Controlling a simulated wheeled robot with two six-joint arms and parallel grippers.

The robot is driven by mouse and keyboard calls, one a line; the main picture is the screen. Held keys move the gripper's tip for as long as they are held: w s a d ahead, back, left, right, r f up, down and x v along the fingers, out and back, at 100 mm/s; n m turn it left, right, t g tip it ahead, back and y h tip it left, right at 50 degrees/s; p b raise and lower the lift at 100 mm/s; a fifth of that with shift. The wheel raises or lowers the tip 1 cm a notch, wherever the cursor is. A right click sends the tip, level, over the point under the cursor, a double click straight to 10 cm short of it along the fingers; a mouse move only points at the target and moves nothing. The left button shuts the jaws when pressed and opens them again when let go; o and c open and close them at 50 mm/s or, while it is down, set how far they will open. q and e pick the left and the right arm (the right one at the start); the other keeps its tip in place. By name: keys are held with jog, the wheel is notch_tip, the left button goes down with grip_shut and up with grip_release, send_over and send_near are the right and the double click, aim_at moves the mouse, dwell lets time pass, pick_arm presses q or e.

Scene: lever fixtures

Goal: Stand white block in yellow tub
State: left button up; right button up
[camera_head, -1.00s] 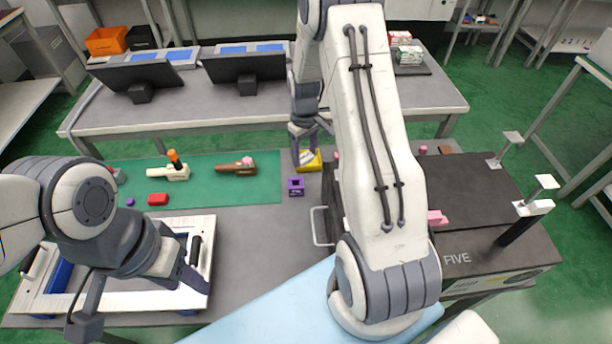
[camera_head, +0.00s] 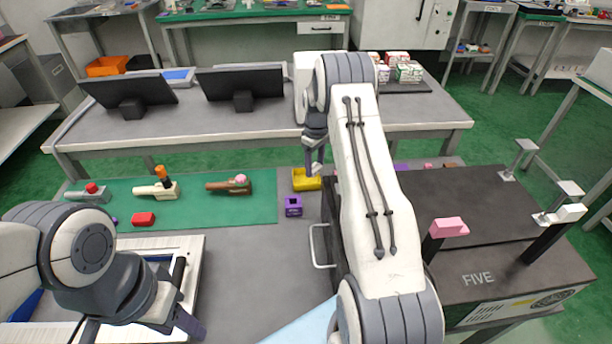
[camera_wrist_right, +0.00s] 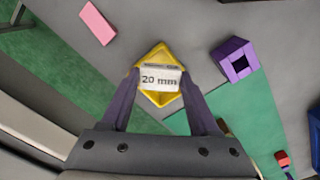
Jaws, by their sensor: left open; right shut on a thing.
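The yellow tub (camera_head: 304,180) stands on the grey table beside the green mat, in the head view. It also shows in the right wrist view (camera_wrist_right: 155,52). My right gripper (camera_head: 315,165) points down over the tub's right part. In the right wrist view, its two fingers (camera_wrist_right: 160,85) are shut on the white block (camera_wrist_right: 161,79), marked "20 mm". The block overlaps the tub there; I cannot tell whether it touches the tub's floor. My left gripper (camera_head: 190,325) is open and empty over the white-framed fixture at the lower left, partly hidden by its own arm.
A purple block with a square hole (camera_head: 293,205) stands just in front of the tub. A black case (camera_head: 470,270) marked FIVE fills the right side. The green mat (camera_head: 210,212) holds lever fixtures and a red block (camera_head: 143,219). Two monitors stand behind.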

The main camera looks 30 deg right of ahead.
aim_at(306, 182)
jog(key=w, duration=0.1)
jog(key=a+f, duration=0.1)
jog(key=w+f, duration=0.1)
jog(key=shift+w+a, duration=0.25)
jog(key=shift+w, duration=0.1)
jog(key=shift+w+f, duration=0.1)
jog(key=shift+f, duration=1.9)
jog(key=shift+f, duration=0.1)
jog(key=o, duration=1.1)
